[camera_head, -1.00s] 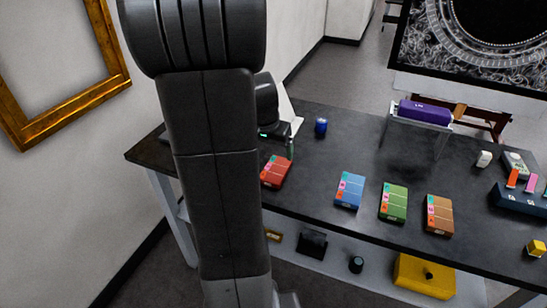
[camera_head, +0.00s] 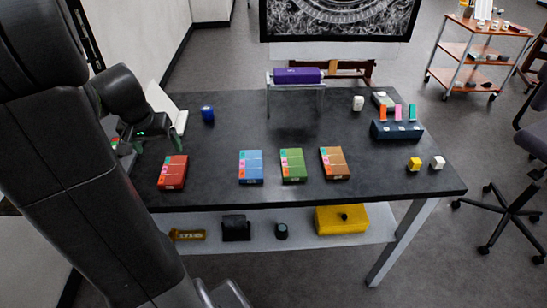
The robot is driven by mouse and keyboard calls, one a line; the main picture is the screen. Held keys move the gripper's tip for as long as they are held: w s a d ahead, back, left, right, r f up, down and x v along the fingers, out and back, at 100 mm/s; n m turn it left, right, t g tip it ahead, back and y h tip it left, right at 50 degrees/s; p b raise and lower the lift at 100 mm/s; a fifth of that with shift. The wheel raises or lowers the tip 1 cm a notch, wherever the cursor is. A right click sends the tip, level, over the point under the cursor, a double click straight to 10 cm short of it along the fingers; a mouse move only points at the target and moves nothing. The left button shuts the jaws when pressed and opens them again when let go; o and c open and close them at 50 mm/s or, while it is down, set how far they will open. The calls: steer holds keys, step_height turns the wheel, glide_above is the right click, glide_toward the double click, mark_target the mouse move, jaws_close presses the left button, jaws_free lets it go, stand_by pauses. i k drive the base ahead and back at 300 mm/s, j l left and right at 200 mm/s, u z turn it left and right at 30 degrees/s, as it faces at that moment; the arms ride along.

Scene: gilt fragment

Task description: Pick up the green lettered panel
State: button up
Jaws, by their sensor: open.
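The green lettered panel (camera_head: 293,166) lies flat on the dark table (camera_head: 230,130), with small coloured squares along its left side and pale lettering at its near edge. It sits between a blue panel (camera_head: 250,167) and a brown panel (camera_head: 335,163), with gaps on both sides. My gripper (camera_head: 143,153) is open at the table's left end, above the tabletop and well left of the green panel. It appears empty, and my arm hides part of it.
A red panel (camera_head: 173,172) lies between my gripper and the blue panel. A navy holder (camera_head: 397,131) with coloured tabs stands right. Table space behind the panels is clear.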

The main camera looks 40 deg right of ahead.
mark_target(293, 165)
steer(key=l+z, duration=0.15)
steer(key=z, duration=0.55)
